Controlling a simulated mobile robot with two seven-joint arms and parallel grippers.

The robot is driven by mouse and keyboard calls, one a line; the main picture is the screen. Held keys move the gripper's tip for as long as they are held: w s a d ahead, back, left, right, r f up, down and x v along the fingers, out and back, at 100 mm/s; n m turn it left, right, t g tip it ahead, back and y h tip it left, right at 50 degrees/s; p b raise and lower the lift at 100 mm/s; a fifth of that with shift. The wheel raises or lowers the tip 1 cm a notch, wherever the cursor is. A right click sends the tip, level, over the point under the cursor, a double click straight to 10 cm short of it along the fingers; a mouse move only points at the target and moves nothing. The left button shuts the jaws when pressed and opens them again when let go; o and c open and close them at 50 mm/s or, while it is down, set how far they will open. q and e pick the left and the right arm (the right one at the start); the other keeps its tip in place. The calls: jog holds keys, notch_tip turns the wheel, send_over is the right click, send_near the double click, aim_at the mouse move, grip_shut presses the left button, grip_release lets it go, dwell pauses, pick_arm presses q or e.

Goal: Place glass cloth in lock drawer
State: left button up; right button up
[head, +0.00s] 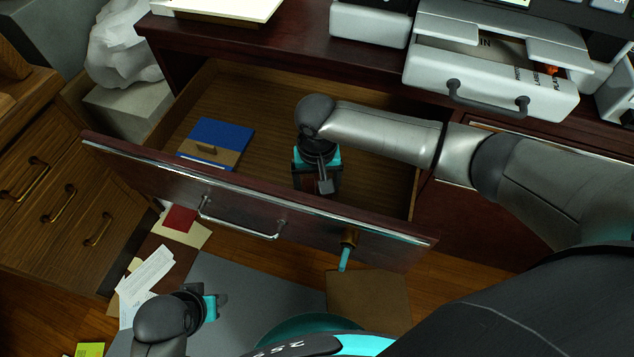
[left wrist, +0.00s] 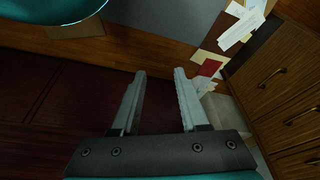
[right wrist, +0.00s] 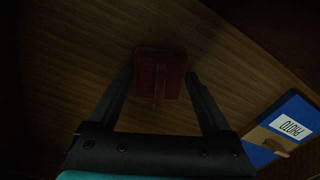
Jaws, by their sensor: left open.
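The wide dark-wood drawer (head: 130,163) is pulled open, with a brass lock and teal-handled key (head: 345,252) on its front. My right gripper (head: 318,186) points down inside it. In the right wrist view a small dark red piece (right wrist: 160,72), possibly the glass cloth, lies between the fingertips (right wrist: 160,80), its sides close to both. I cannot tell whether they grip it or stand open around it. My left gripper (head: 218,302) is open and empty outside the drawer; its spread fingers show in the left wrist view (left wrist: 159,75).
A blue-and-brown photo box (head: 215,140) lies in the drawer's left part. A grey machine with a handled tray (head: 490,88) stands on the desk at right. A wooden cabinet (head: 60,195) is at left. Papers (head: 145,280) and a brown board (head: 368,300) lie on the floor.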

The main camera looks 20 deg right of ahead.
jog(key=shift+o, duration=1)
jog(key=shift+r, duration=0.1)
jog(key=shift+r, duration=0.55)
notch_tip(320, 180, up, 8)
jog(key=p, duration=0.4)
jog(key=shift+f, duration=0.2)
pick_arm(q)
jog(key=s+a+f+p, duration=0.1)
jog(key=s+f, duration=0.2)
jog(key=f, duration=0.2)
jog(key=s+a+f+g+p, duration=0.1)
jog(key=s+a+f, duration=0.1)
jog(key=f, duration=0.4)
jog(key=shift+s, duration=0.45)
pick_arm(e)
jog(key=shift+r, duration=1.75)
